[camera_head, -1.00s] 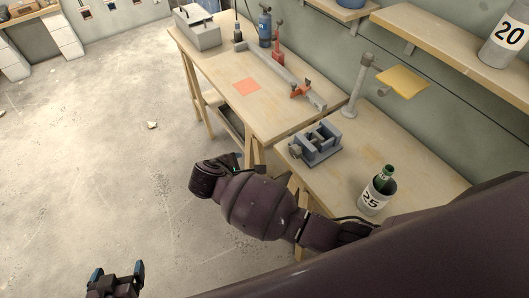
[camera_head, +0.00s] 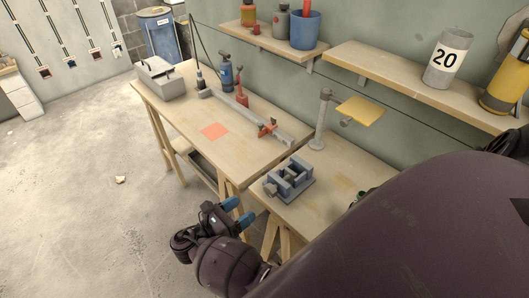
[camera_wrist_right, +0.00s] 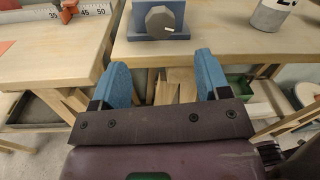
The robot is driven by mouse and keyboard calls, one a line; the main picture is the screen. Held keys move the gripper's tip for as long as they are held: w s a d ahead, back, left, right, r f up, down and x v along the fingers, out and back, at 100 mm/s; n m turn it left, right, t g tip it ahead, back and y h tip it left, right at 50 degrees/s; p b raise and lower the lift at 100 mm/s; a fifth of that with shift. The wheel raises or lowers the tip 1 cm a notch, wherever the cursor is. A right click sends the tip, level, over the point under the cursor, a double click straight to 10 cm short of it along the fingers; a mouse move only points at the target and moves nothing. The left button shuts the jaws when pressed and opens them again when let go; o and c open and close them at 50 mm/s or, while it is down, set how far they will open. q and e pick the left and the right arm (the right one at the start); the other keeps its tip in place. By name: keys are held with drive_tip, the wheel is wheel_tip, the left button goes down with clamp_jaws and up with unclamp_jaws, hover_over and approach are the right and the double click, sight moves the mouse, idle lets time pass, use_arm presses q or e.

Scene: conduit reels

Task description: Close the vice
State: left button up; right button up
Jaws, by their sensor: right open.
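The vice (camera_head: 289,181) is a blue-grey block with two upright jaws and a gap between them. It sits near the left end of the nearer bench. Its front, with a dark many-sided knob (camera_wrist_right: 160,19), shows at the top of the right wrist view. My right gripper (camera_head: 238,212) is open and empty, its blue fingers pointing toward the bench. It is in front of the bench's edge, apart from the vice. In the right wrist view its fingers (camera_wrist_right: 164,80) are spread below the knob. My left gripper is not in view.
The nearer bench (camera_head: 328,160) has a grey post with a yellow plate (camera_head: 360,110) behind the vice. The farther bench (camera_head: 187,107) holds a long grey rail, bottles and a grey box. Wall shelves hang above. The floor at left is mostly clear.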

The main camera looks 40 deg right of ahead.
sight(267, 192)
drive_tip(key=d, duration=0.9)
drive_tip(key=shift+d, duration=0.25)
drive_tip(key=c, duration=0.9)
